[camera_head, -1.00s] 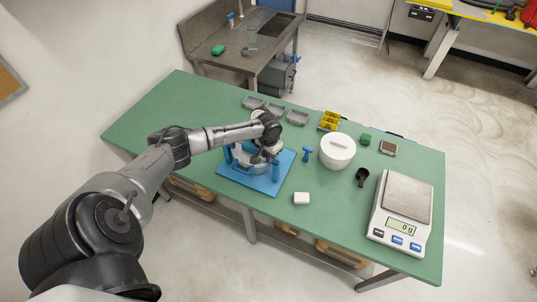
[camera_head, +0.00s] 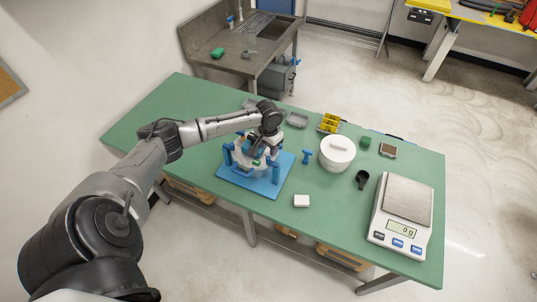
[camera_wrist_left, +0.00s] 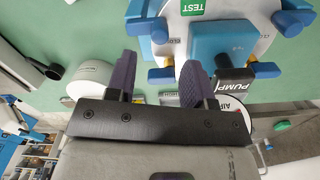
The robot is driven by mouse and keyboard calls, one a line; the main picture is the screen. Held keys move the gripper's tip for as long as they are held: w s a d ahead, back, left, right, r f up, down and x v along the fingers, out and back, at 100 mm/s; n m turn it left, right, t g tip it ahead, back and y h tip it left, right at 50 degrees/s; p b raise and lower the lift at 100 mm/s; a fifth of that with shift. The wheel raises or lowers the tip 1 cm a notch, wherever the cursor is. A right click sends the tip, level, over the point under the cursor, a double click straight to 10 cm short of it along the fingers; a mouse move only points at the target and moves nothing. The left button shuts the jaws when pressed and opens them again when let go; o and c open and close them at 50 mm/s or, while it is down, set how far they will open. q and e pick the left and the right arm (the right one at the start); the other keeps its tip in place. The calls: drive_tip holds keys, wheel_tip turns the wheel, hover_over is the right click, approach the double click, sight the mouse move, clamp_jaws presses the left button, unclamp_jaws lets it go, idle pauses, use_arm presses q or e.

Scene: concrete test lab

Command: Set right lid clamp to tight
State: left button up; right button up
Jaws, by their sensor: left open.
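A blue fixture stands on a blue base plate (camera_head: 258,187) on the green bench, with a white round device and upright blue clamp parts. One blue upright (camera_head: 276,172) is at its right side and another (camera_head: 228,154) at its left. My left gripper (camera_head: 264,148) is over the fixture and hides part of it. In the wrist view the open gripper (camera_wrist_left: 158,78) has nothing between its dark fingers. A blue block (camera_wrist_left: 222,42) and blue knobs lie beyond the fingers, near a green TEST label (camera_wrist_left: 194,8) and a black PUMP label (camera_wrist_left: 236,78). I cannot tell how each clamp is set.
The bench's left end is clear.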

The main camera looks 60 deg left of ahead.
use_arm(q)
wheel_tip(320, 180, up, 7)
drive_tip(key=shift+r, duration=0.2)
idle(0.8)
wheel_tip(320, 180, up, 7)
drive_tip(key=m+t+y, duration=0.5)
drive_tip(key=m, duration=0.2)
hover_over(269, 157)
drive_tip(key=w+d, duration=0.3)
drive_tip(key=w, duration=0.1)
drive_tip(key=s+d+r+m+t+h+p, duration=0.1)
drive_tip(key=s+d+t, duration=0.1)
drive_tip(key=d, duration=0.6)
drive_tip(key=s+d+r+m+t+p, duration=0.1)
drive_tip(key=d+r+t+p, duration=0.1)
drive_tip(key=d, duration=0.6)
drive_tip(key=s+d+f+n+g+h+p, duration=0.1)
drive_tip(key=s+d+f+p, duration=0.1)
drive_tip(key=s, duration=0.6)
drive_tip(key=s+d+f+n+g+h+p, duration=0.1)
drive_tip(key=s+d+f, duration=0.3)
drive_tip(key=s, duration=0.5)
drive_tip(key=s+d+f+n+g+h+p, duration=0.1)
drive_tip(key=s+d+f+g+h+p, duration=0.1)
drive_tip(key=s+d, duration=0.5)
drive_tip(key=shift+s+f+g+p, duration=0.5)
drive_tip(key=shift+s+g+p, duration=0.2)
drive_tip(key=shift+p, duration=0.1)
